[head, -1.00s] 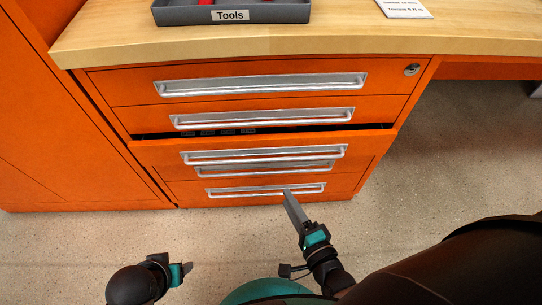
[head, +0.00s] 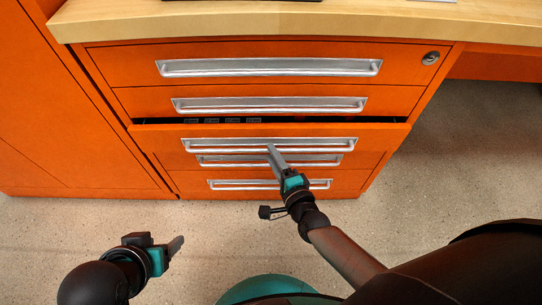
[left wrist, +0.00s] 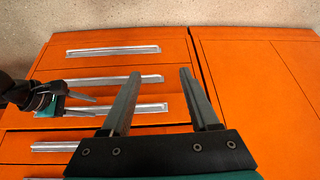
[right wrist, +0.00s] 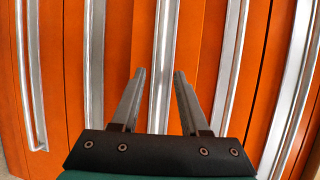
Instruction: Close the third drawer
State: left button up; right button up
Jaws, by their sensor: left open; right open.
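The third drawer (head: 168,147) of the orange cabinet stands slightly out, with a dark gap along its top edge. Its silver bar handle (head: 220,145) partly overlaps the fourth drawer's handle in the head view. My right gripper (head: 270,148) is open, its fingertips in front of the third handle; whether they touch it is unclear. In the right wrist view the open fingers (right wrist: 160,73) lie either side of the middle handle (right wrist: 163,40). My left gripper (head: 180,242) is open and empty, low and left over the floor; its fingers (left wrist: 158,70) show in the left wrist view.
The first (head: 200,67), second (head: 200,105) and fifth (head: 225,184) drawer handles sit on fronts that look shut. A wooden worktop (head: 250,20) overhangs above. An orange cabinet side (head: 50,110) stands left. Floor (head: 460,150) is open to the right.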

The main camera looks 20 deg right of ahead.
pick_arm(q)
jog(key=shift+w+d+f+t+h+b, duration=0.2)
jog(key=shift+w+d+t, duration=0.15)
jog(key=shift+w+d, duration=0.15)
jog(key=shift+w+d+f+t+h+b, duration=0.1)
jog(key=shift+w+d+f+t, duration=0.1)
jog(key=shift+w+d+t, duration=0.25)
pick_arm(e)
jog(key=shift+x, duration=1.05)
jog(key=shift+c, duration=0.3)
grip_shut()
